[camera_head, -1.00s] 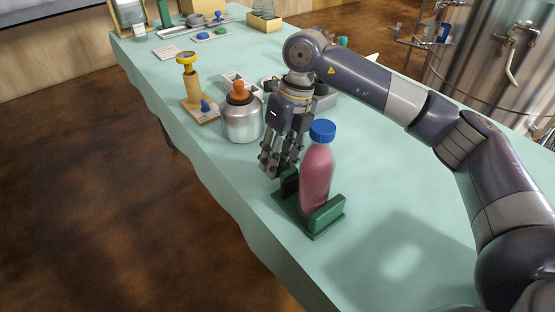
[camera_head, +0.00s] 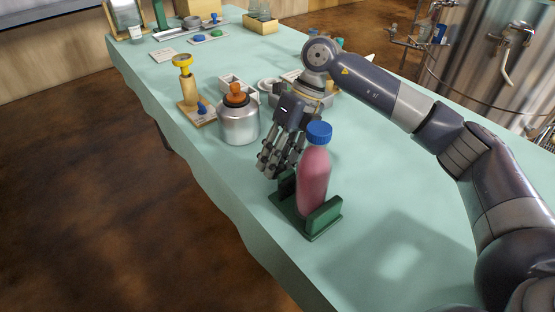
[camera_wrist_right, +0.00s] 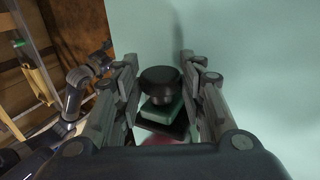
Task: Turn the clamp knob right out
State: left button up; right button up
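The clamp is a green vice (camera_head: 322,217) at the table's near edge, holding an upright pink bottle with a blue cap (camera_head: 313,180). Its round black knob (camera_wrist_right: 160,80) shows in the wrist view in front of a green clamp jaw (camera_wrist_right: 162,110). In the head view the knob is hidden or cannot be made out near my fingers. My right gripper (camera_head: 268,168) is just left of and behind the clamp. In the wrist view my right gripper (camera_wrist_right: 158,70) is open, one finger either side of the knob, with gaps showing.
A metal jar with an orange stopper (camera_head: 239,122) stands close left of my right gripper. Beyond it are a wooden stand with a yellow knob (camera_head: 184,80) and white trays (camera_head: 232,82). The table (camera_head: 400,200) right of the clamp is clear.

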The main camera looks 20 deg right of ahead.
jog(key=shift+o, duration=1.2)
jog(key=v, duration=1.2)
